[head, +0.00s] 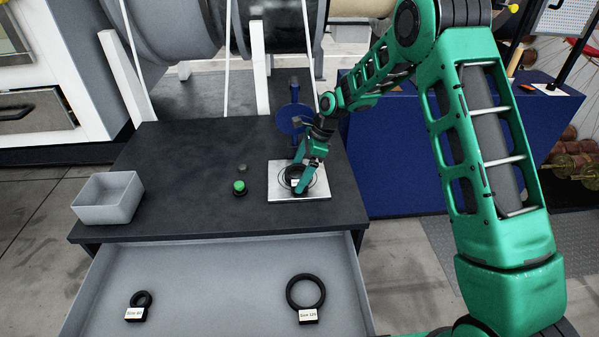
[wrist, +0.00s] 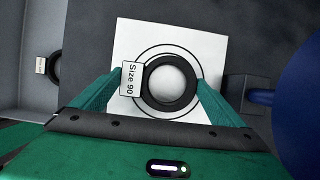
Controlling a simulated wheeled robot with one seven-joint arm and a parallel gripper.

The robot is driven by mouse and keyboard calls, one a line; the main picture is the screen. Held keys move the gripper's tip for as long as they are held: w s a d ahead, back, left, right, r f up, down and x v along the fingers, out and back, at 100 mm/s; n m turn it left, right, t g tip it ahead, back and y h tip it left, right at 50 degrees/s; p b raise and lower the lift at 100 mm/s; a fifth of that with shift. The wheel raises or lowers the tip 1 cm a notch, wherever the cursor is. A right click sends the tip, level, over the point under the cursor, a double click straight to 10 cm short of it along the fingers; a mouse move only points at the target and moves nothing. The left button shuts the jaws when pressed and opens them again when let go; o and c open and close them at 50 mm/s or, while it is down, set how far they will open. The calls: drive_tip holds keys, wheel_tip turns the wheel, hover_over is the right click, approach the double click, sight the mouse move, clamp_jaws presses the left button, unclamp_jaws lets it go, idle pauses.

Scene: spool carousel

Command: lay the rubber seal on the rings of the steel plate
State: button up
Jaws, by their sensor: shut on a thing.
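The rubber seal is a black ring (wrist: 151,97) with a white tag reading "Size 90"; it also shows in the head view (head: 288,173), partly hidden by my gripper. My gripper (head: 297,187) points down over the plate and is shut on the seal, with one green finger on each side of the ring in the wrist view (wrist: 160,80). The pale square steel plate (head: 318,191) lies on the dark table top. In the wrist view the plate (wrist: 212,48) shows thin dark circles around the seal, which looks roughly centred in them. I cannot tell whether the seal touches the plate.
An open grey drawer (head: 220,290) below the table holds a small black ring (head: 141,299) and a larger one tagged Size 120 (head: 306,292). A grey bin (head: 107,199) and a green button (head: 239,187) stand left of the plate. A blue disc (head: 292,118) stands behind it.

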drive_tip(key=o, duration=0.9)
drive_tip(key=v, duration=1.2)
drive_tip(key=s+d+r+n+h, duration=0.1)
drive_tip(key=s+d+r+n, duration=0.2)
drive_tip(key=d, duration=0.4)
drive_tip(key=s+d+r+h, duration=0.1)
drive_tip(key=s+d+r, duration=0.3)
drive_tip(key=s+d, duration=0.15)
drive_tip(key=s+d+r+n+h, duration=0.1)
drive_tip(key=s+d+r+n, duration=0.15)
drive_tip(key=s+d, duration=0.7)
drive_tip(key=s+d+r+n+h, duration=0.1)
drive_tip(key=s+d+r+n, duration=0.15)
drive_tip(key=s+d, duration=0.65)
drive_tip(key=s+f+n, duration=0.1)
drive_tip(key=s, duration=0.5)
drive_tip(key=s+f+n, duration=0.1)
drive_tip(key=s, duration=0.4)
drive_tip(key=s+a+f+n, duration=0.1)
drive_tip(key=s, duration=0.5)
drive_tip(key=shift+s+n, duration=0.3)
drive_tip(key=shift+s, duration=0.05)
